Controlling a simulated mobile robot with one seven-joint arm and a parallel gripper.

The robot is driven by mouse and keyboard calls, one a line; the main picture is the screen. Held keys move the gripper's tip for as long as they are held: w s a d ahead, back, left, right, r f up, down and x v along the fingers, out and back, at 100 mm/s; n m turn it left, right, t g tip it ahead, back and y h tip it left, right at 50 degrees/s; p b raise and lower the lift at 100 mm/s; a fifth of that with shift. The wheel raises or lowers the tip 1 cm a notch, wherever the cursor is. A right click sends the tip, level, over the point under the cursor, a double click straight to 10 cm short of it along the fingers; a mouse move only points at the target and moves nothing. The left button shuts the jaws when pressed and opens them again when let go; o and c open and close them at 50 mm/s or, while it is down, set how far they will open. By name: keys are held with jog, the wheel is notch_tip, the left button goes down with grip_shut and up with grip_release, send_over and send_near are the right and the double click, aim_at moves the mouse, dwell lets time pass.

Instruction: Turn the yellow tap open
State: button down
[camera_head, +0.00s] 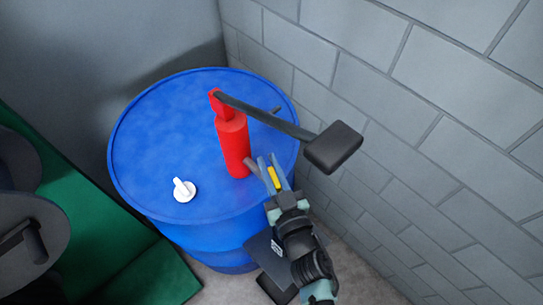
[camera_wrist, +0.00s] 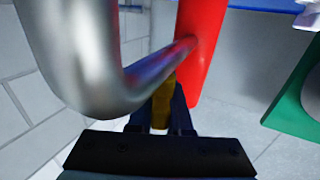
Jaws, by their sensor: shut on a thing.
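The yellow tap (camera_head: 273,178) is a small flat yellow piece beside the red pump body (camera_head: 233,145), which stands upright on the blue drum. My gripper (camera_head: 275,172) is at the right side of the drum with its two fingers on either side of the yellow piece, shut on it. In the wrist view, the yellow tap (camera_wrist: 163,104) shows between the dark fingers, partly hidden by a bent shiny metal pipe (camera_wrist: 80,55). The pipe joins the red body (camera_wrist: 200,70). I cannot tell how far the tap is turned.
The blue drum (camera_head: 150,150) carries a white knob-like cap (camera_head: 184,190). A dark lever with a black block (camera_head: 334,147) reaches out above my gripper. A grey block wall (camera_head: 420,150) is close on the right. A green surface (camera_head: 90,225) lies at the left.

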jog(key=shift+s+a+f+n+g+y+b, duration=0.15)
jog(key=shift+n+g+y+b, duration=0.2)
jog(key=shift+n+g+y, duration=0.45)
jog(key=shift+s+a+n+g+y+b, duration=0.1)
jog(key=shift+a+n+g+y+b, duration=0.15)
jog(key=shift+n+y, duration=0.65)
jog(key=shift+s+a+n+g+y+b, duration=0.1)
jog(key=shift+n+g+y+b, duration=0.75)
jog(key=shift+y, duration=0.65)
jog(key=c, duration=0.8)
grip_release()
jog(key=shift+c, duration=0.2)
jog(key=b+v, duration=0.2)
jog(key=v, duration=1.1)
jog(key=shift+r, duration=0.25)
